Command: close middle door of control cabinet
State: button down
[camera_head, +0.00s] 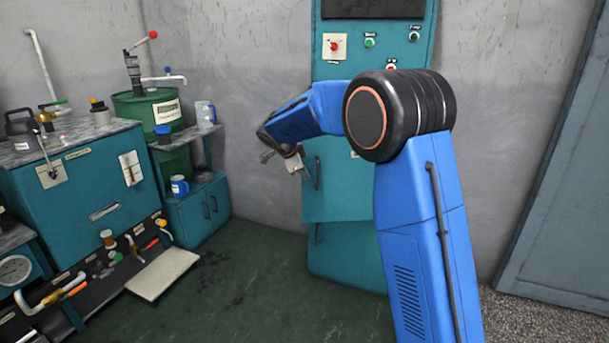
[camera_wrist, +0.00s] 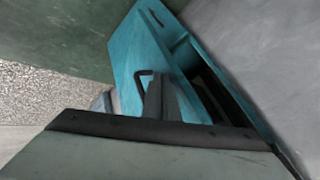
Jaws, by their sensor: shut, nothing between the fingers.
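The teal control cabinet (camera_head: 325,70) stands against the back wall in the head view, partly hidden by my arm. Its middle door (camera_head: 343,190), with a dark vertical handle (camera_head: 318,172) near its left edge, appears to stand out from the cabinet. In the wrist view the teal door (camera_wrist: 130,55) is ajar, with a dark opening (camera_wrist: 208,88) to its right; a dark handle (camera_wrist: 138,80) shows on its face. My gripper (camera_head: 297,166) is shut and empty, near the door's left edge. In the wrist view its fingers (camera_wrist: 160,92) overlap the door; contact cannot be told.
A lower door (camera_head: 345,255) sits below the middle one. To the left are a low teal cabinet (camera_head: 205,212), a green drum (camera_head: 150,108) and a teal workbench (camera_head: 75,195). The green floor (camera_head: 245,285) in front is clear. A blue-grey door panel (camera_head: 565,200) is at right.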

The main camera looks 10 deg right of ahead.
jog(key=w+d+m+g+h, duration=0.1)
jog(key=w+d, duration=0.3)
jog(key=w, duration=1.1)
jog(key=shift+m+g, duration=0.3)
jog(key=shift+m, duration=0.6)
